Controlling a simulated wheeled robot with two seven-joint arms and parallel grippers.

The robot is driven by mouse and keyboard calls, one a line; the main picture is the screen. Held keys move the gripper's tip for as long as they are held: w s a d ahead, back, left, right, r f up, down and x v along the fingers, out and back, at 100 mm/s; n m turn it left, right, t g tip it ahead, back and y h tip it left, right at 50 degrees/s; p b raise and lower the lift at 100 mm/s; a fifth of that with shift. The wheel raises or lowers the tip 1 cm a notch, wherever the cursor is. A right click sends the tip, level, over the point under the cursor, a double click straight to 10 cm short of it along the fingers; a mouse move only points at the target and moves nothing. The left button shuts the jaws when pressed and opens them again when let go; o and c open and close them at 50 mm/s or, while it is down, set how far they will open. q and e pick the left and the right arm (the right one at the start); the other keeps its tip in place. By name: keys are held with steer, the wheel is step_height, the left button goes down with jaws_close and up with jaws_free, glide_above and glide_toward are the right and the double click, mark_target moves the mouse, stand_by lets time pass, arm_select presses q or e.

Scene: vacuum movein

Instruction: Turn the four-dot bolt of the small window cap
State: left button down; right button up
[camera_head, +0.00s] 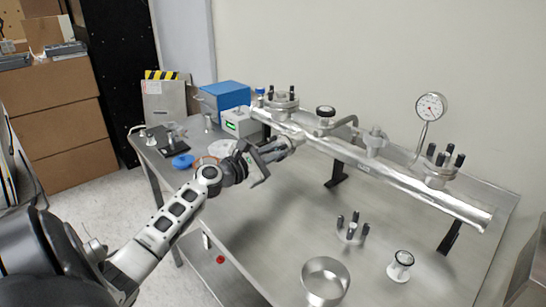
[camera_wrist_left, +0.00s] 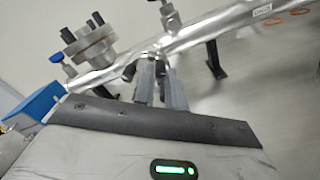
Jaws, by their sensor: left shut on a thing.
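A long silver tube (camera_head: 372,165) runs across the table, and it fills the upper part of the left wrist view (camera_wrist_left: 205,38). My left gripper (camera_head: 287,145) is at the near side of the tube's left part. In the left wrist view its two fingers (camera_wrist_left: 160,85) reach up to the tube and are shut on a small part there, mostly hidden between them. I cannot tell whether this part is the four-dot bolt; no dots can be made out. A flange with dark-topped bolts (camera_head: 283,97) stands upright on the tube, left of the fingers in the wrist view (camera_wrist_left: 88,45). The right gripper is not in view.
Another bolted flange (camera_head: 440,165) and a round gauge (camera_head: 431,106) are at the tube's right end. A loose piece with black pegs (camera_head: 352,230), a metal bowl (camera_head: 325,282) and a white-based cap (camera_head: 400,264) stand on the table. A blue box (camera_head: 225,95) is at the back left.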

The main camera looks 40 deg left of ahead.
arm_select(q)
steer(key=m+b, duration=1.5)
steer(key=m, duration=0.6)
steer(key=shift+f+m, duration=0.1)
steer(key=shift+m, duration=0.3)
steer(key=shift+m+b, duration=0.9)
steer(key=shift+m, duration=0.5)
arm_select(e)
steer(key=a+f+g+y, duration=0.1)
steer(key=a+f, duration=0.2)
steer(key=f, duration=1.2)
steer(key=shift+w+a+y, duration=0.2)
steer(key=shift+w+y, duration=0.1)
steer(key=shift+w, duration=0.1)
arm_select(q)
steer(key=c, duration=1.4)
jaws_free()
steer(key=shift+c, duration=0.2)
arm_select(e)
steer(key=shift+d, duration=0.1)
